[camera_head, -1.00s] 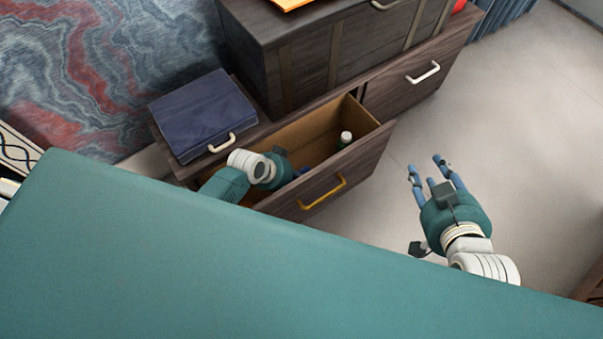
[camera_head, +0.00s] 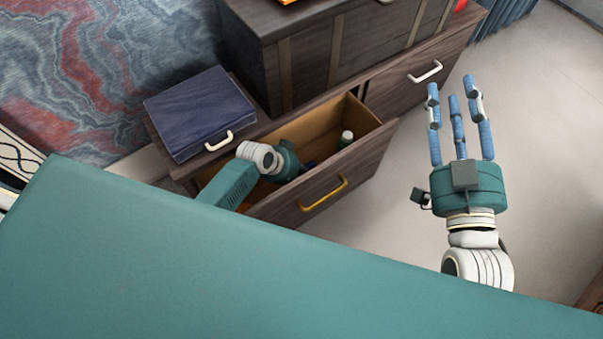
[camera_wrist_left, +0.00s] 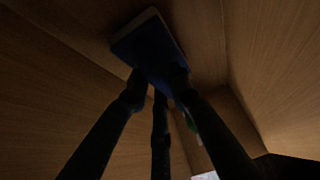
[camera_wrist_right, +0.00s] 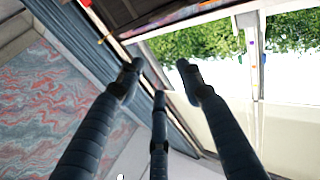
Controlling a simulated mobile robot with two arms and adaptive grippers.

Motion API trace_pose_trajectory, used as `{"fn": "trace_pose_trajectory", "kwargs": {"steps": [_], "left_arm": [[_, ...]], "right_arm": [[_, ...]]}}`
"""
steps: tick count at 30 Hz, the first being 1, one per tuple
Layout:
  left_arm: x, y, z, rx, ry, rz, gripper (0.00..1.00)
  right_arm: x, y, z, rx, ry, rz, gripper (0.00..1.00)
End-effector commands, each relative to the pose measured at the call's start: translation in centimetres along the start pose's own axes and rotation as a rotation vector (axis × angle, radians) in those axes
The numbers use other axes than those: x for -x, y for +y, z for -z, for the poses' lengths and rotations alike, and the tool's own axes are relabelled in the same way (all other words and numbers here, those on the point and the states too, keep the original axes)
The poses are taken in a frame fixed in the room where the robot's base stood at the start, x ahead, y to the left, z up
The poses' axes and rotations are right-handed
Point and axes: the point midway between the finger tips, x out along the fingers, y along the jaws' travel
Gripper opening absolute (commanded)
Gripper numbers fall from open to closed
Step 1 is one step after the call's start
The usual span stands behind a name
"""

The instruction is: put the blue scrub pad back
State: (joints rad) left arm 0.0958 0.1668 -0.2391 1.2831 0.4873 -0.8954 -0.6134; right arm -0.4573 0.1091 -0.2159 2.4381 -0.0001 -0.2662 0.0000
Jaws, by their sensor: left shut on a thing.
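The blue scrub pad (camera_wrist_left: 149,52) is a dark blue block with a paler edge, seen in the left wrist view inside the wooden drawer. My left gripper (camera_wrist_left: 158,88) is shut on it. In the head view that gripper (camera_head: 288,163) reaches down into the open drawer (camera_head: 325,127), and its fingers and the pad are mostly hidden. The drawer has a yellow handle (camera_head: 322,193) on its dark wood front. My right gripper (camera_head: 458,105) is open and empty, held up over the floor to the right of the drawer.
A bottle with a white cap (camera_head: 346,137) stands at the drawer's right end. A dark blue box (camera_head: 198,112) lies on the cabinet left of it. A large dark chest (camera_head: 300,55) stands behind. A broad teal surface (camera_head: 200,265) fills the foreground.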

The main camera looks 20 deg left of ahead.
Motion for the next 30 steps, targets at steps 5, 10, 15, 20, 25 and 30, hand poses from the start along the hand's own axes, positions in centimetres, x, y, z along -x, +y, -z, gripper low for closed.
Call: {"fn": "trace_pose_trajectory", "kwargs": {"steps": [5, 10, 15, 20, 25, 30], "left_arm": [[0.0, -0.1, 0.1, 0.0, 0.003, 0.001, 0.0], [-0.1, -0.1, 0.1, -0.001, 0.002, 0.001, 0.0], [-0.2, -0.1, 0.0, -0.001, 0.002, 0.001, 0.0], [-0.3, -0.1, -0.1, -0.001, 0.003, 0.002, 0.0], [-0.5, -0.1, -0.2, -0.001, 0.003, 0.002, 0.0], [-0.6, -0.1, -0.2, -0.001, 0.002, 0.002, 0.32]], "right_arm": [[0.1, 0.1, -0.6, 0.001, -0.029, -0.002, 0.37], [0.1, 0.1, -0.6, 0.001, -0.028, -0.002, 0.37], [0.0, 0.0, -0.1, 0.0, -0.005, -0.001, 0.37], [0.0, 0.0, 0.3, 0.0, 0.011, 0.0, 0.37], [0.0, -0.1, 0.8, -0.001, 0.037, 0.001, 0.37], [0.0, -0.1, 1.4, -0.001, 0.056, 0.002, 0.37]]}}
